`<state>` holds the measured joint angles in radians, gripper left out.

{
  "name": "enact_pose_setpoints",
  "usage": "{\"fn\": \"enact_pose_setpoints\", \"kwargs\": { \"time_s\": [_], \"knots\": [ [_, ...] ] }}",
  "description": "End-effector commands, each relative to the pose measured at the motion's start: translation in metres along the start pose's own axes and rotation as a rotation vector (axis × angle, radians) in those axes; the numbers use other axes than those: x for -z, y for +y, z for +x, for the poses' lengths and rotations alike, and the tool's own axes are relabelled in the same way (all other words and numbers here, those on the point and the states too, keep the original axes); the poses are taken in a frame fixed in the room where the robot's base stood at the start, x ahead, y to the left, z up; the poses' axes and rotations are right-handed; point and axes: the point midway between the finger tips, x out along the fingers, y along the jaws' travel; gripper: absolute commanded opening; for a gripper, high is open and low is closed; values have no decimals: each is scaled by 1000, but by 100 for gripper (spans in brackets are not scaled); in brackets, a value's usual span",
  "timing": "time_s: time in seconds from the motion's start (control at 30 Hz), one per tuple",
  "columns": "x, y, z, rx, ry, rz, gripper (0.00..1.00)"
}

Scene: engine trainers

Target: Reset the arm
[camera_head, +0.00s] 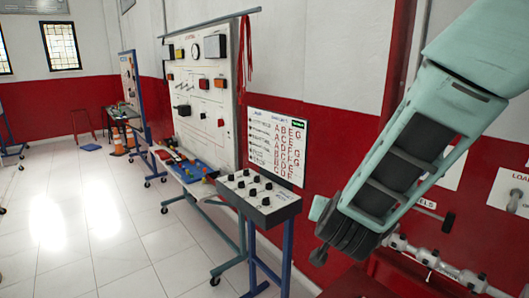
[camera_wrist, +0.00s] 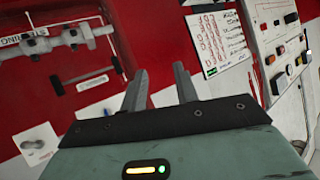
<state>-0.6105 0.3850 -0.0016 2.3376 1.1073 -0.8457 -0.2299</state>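My arm (camera_head: 420,120) reaches in from the upper right of the head view and angles down to the left, in front of the red and white wall.
The control box (camera_head: 260,197) stands on a blue wheeled frame left of my arm. The letter chart (camera_head: 276,146) is behind it. A large trainer panel (camera_head: 203,100) stands farther left. Metal pipe fittings (camera_head: 428,257) are at lower right. The white tiled floor (camera_head: 85,235) is clear at left.

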Motion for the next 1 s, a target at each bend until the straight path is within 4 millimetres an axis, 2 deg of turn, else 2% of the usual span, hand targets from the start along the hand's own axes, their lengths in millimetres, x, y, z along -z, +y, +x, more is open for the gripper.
{"fn": "enact_pose_setpoints", "kwargs": {
  "time_s": [0.03,0.1,0.23,0.37,0.4,0.5,0.6,0.7,0.8,1.0],
  "knots": [
    [-14,-16,-13,100,-93,-17,30],
    [-37,-37,-36,229,-229,-67,30],
    [-78,-54,-92,423,-471,-211,30],
    [-116,-38,-153,541,-694,-423,30],
    [-125,-28,-170,557,-755,-495,30],
    [-143,6,-204,559,-885,-673,30],
    [-151,40,-225,525,-972,-822,30],
    [-152,64,-236,485,-1025,-919,30],
    [-153,76,-242,461,-1049,-967,30],
    [-152,78,-242,455,-1055,-979,30]
  ]
}}
